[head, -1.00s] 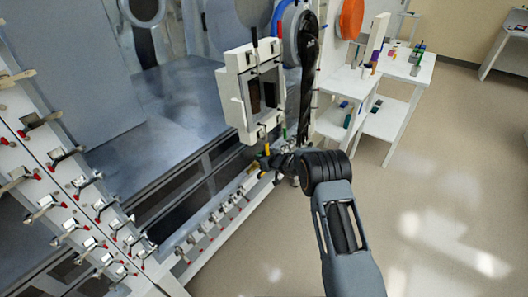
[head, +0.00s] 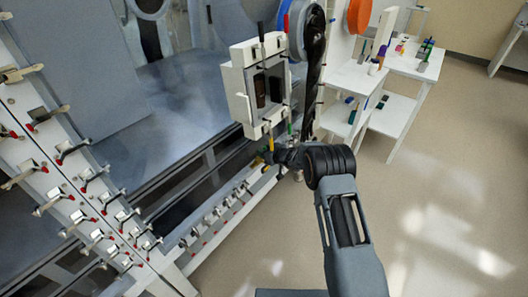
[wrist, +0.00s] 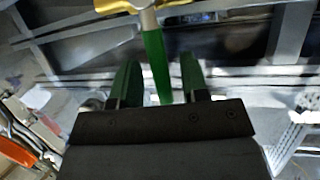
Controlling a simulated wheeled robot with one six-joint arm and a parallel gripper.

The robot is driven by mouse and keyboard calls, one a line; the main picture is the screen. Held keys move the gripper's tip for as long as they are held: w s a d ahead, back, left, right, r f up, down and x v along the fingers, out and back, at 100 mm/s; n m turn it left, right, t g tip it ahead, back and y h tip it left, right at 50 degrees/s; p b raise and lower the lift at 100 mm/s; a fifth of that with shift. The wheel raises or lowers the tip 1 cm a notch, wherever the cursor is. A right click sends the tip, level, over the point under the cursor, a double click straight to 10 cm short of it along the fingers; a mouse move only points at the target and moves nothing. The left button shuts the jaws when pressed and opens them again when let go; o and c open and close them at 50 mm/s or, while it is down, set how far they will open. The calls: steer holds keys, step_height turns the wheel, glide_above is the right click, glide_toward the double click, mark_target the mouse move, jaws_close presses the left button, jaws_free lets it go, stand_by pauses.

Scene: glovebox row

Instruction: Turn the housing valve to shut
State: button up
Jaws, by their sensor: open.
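The white filter housing (head: 239,92), with a dark window in its front, stands at the upper middle of the head view. A green lever handle (wrist: 156,66) hangs from a metal hub (wrist: 148,20) beside a yellow part (wrist: 175,4) in the wrist view. I take this handle to be the housing valve. My gripper (wrist: 160,82) is open, with its two dark green fingers on either side of the handle. Gaps show between handle and fingers. In the head view my gripper (head: 271,158) is just below the housing, small and partly hidden by my wrist.
A panel of several metal toggle clamps with red tips (head: 95,205) fills the lower left. A black hose (head: 311,75) and an orange disc (head: 359,15) are right of the housing. White shelves (head: 400,120) stand further right. The floor at right (head: 440,190) is clear.

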steer(key=v, duration=1.3)
steer(key=shift+s+d+r, duration=0.2)
steer(key=shift+d+r, duration=0.05)
stand_by(0.4)
steer(key=s+d+f+m+g+h, duration=0.25)
steer(key=d+f+h, duration=0.25)
steer(key=d+h, duration=0.25)
steer(key=s+d+r+m+g+h, duration=0.3)
steer(key=s+d+r, duration=0.2)
steer(key=s, duration=0.4)
steer(key=s+a+r+m+g+y+p, duration=0.1)
steer(key=s+a+r+m+p, duration=0.1)
steer(key=s+r, duration=1.5)
steer(key=s+a+m, duration=0.1)
steer(key=s, duration=0.2)
steer(key=shift+r, duration=0.4)
